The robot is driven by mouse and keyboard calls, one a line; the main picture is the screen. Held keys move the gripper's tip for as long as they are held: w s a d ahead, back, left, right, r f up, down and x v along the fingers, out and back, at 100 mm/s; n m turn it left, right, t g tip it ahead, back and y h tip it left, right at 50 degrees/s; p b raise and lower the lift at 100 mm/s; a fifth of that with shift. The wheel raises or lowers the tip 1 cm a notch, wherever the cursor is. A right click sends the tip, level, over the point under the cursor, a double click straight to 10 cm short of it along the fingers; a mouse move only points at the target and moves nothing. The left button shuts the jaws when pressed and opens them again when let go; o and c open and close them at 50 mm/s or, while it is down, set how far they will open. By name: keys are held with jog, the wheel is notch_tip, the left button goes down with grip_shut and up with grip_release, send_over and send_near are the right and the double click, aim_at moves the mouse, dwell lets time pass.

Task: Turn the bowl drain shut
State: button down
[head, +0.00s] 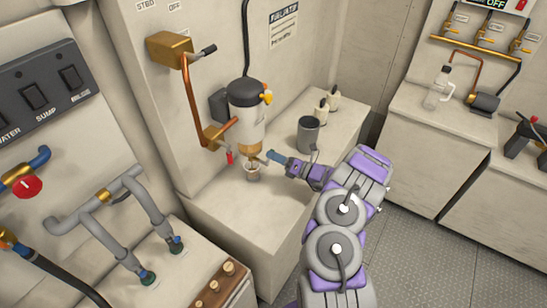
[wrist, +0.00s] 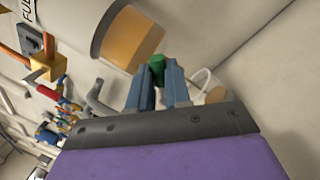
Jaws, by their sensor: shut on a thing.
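The filter (head: 246,112) has a black top, a pale body and an amber bowl (head: 249,147) at its bottom. The amber bowl (wrist: 132,38) shows close up in the wrist view. A green bowl drain knob (wrist: 156,63) sits between my gripper's blue fingertips (wrist: 158,78), under the bowl. My gripper (head: 270,156) reaches in from the right in the head view and is shut on the knob. The knob's turn position cannot be told. A small clear cup (head: 253,172) stands just below the drain; it also shows in the wrist view (wrist: 206,86).
A red-handled valve (head: 229,157) hangs left of the bowl. The bench front (head: 245,215) is clear.

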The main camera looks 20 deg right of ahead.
jog(key=f+m+b, duration=0.1)
jog(key=m, duration=0.2)
jog(key=m+t+h+b, duration=0.1)
jog(key=m, duration=0.2)
jog(key=d+f+m+t+b, duration=0.1)
jog(key=m, duration=0.3)
jog(key=shift+w+f+h+b, duration=0.3)
jog(key=shift+f+h, duration=0.05)
jog(key=shift+h, duration=0.05)
jog(key=shift+m, duration=0.3)
jog(key=c, duration=1.1)
grip_release()
jog(key=shift+w+f, duration=0.1)
jog(key=shift+f, duration=0.05)
